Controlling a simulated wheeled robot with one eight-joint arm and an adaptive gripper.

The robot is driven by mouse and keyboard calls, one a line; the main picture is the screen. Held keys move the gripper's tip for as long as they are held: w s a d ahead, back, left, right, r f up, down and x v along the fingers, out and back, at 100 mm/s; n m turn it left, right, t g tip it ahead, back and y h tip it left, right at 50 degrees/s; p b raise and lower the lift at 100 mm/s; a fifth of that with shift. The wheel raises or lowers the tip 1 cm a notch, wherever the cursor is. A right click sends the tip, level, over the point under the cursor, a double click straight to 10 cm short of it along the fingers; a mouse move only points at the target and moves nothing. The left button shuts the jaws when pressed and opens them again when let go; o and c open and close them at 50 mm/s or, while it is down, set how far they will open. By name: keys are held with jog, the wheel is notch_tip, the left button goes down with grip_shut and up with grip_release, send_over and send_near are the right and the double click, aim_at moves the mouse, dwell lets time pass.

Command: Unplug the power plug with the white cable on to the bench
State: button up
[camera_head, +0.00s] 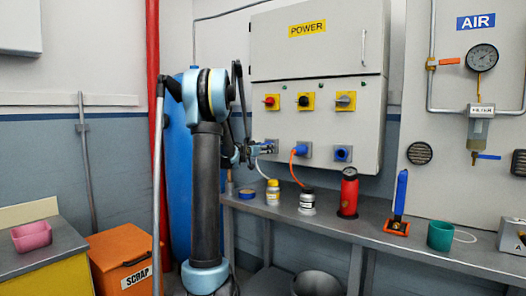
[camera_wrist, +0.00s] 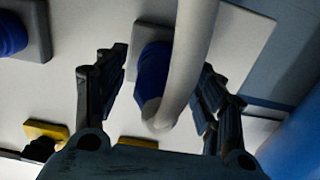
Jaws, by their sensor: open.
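The power plug with the white cable sits in the left socket of the grey power cabinet in the head view, largely hidden by my gripper (camera_head: 258,148). In the wrist view its blue body (camera_wrist: 152,72) stands against a grey socket plate. The thick white cable (camera_wrist: 192,60) bends away from it; in the head view the cable (camera_head: 262,168) hangs below the socket. My gripper (camera_wrist: 156,82) is open, with one finger on each side of the plug and gaps visible between. The bench (camera_head: 435,252) runs below the cabinet.
A blue plug with an orange cable (camera_head: 301,151) and an empty-looking blue socket (camera_head: 343,153) are to the right. Bare bench lies between some items.

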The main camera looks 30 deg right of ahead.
dwell(0.3)
jog(key=c, duration=1.5)
jog(key=shift+a, duration=0.1)
jog(key=shift+a, duration=0.1)
jog(key=shift+v, duration=2.85)
